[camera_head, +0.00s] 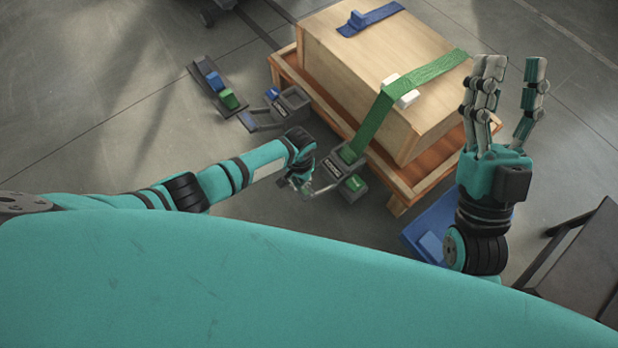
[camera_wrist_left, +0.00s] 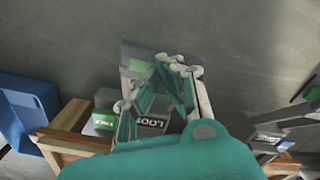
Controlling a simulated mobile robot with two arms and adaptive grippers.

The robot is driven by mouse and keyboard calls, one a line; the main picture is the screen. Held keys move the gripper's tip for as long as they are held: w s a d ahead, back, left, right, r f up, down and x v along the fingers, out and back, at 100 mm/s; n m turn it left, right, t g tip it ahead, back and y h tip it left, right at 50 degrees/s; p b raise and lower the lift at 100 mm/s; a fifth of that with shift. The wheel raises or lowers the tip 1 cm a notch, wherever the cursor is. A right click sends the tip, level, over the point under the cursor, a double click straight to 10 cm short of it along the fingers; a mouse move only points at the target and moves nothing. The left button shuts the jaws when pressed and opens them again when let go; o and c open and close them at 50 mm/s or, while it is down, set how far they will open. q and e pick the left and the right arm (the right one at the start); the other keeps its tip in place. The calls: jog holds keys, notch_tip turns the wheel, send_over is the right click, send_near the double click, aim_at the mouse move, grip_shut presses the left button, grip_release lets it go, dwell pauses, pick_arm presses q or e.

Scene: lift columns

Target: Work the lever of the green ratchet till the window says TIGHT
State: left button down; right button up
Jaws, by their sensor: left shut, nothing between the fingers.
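The green ratchet (camera_head: 345,172) is a grey box on the floor beside the pallet, joined to a green strap (camera_head: 375,120). Its window (camera_head: 333,169) shows dark lettering; in the wrist view the window (camera_wrist_left: 150,123) reads "LOO", the rest hidden by my fingers. Its lever (camera_head: 322,190) sticks out toward my left gripper. My left gripper (camera_head: 299,184) is shut and empty at the lever's outer end; I cannot tell whether it touches. Its fingers (camera_wrist_left: 178,68) come together in the wrist view. My right gripper (camera_head: 511,66) is open, raised right of the crate.
A wooden crate (camera_head: 350,58) stands on a pallet (camera_head: 395,190). A second, blue-marked ratchet (camera_head: 288,103) lies left of the green one, and a plate with blue and green blocks (camera_head: 207,88) lies beyond it. A blue object (camera_head: 428,222) and dark furniture (camera_head: 578,262) are at right.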

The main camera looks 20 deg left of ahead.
pick_arm(q)
jog(key=shift+r+p, duration=1)
jog(key=shift+p, duration=0.05)
jog(key=shift+r, duration=0.2)
pick_arm(e)
jog(key=w+f+g+h, duration=0.2)
jog(key=w+f+g, duration=0.3)
jog(key=f, duration=0.4)
jog(key=shift+w+f+g+h, duration=0.15)
jog(key=shift+g+h, duration=0.25)
jog(key=shift+g, duration=0.5)
pick_arm(q)
jog(key=shift+f, duration=0.1)
